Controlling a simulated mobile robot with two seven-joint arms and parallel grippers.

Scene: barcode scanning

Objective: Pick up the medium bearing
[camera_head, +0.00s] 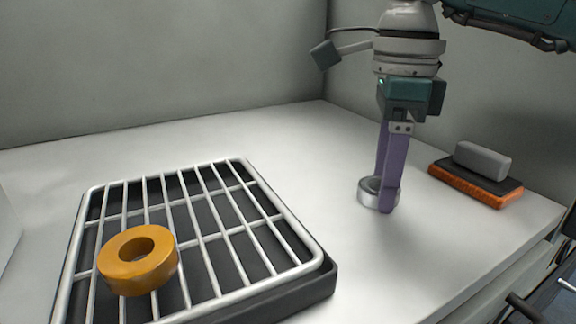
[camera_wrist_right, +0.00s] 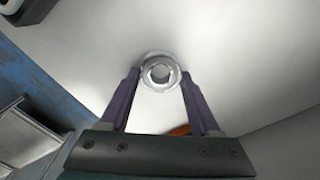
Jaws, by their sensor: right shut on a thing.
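The medium bearing (camera_head: 367,194), a silver metal ring, is at the table surface right of centre. In the right wrist view the bearing (camera_wrist_right: 160,87) shows as a round ring with a hole, between the two fingertips. My right gripper (camera_head: 386,200) points straight down with its purple fingers shut on the bearing. In its wrist view the gripper (camera_wrist_right: 160,76) has a finger at each side of the ring. Whether the bearing is clear of the table I cannot tell. My left gripper is not in view.
A white wire rack on a dark tray (camera_head: 327,284) stands at the front left, with an orange ring (camera_head: 157,272) on it. An orange and black block (camera_head: 476,184) with a grey piece (camera_head: 483,160) lies at the right. The white table (camera_head: 290,150) between is clear.

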